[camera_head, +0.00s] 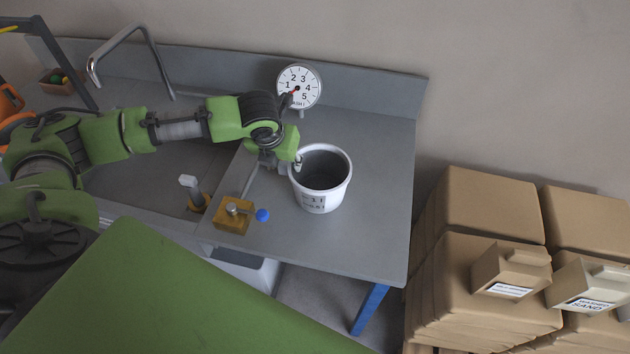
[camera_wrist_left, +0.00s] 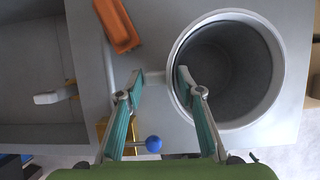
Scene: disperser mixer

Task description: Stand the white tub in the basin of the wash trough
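The white tub (camera_head: 335,196) stands upright on the grey bench top, right of the wash trough. It is open-topped with a dark grey inside, and its round rim also fills the right of the left wrist view (camera_wrist_left: 277,88). The trough basin (camera_head: 150,185) is the sunken grey area left of the tub, partly hidden by my left arm. My left gripper (camera_head: 296,162) is at the tub's left rim. In the wrist view its fingers (camera_wrist_left: 160,76) are apart, the right fingertip overlapping the rim and the left one outside it. Contact is unclear. My right gripper is not in view.
A yellow block with a blue knob (camera_head: 233,214) sits at the bench front. A dial (camera_head: 299,86) stands behind the tub. An orange object (camera_wrist_left: 117,25) lies near the tub. Brown sacks (camera_head: 490,210) are stacked at the right. Bench right of the tub is clear.

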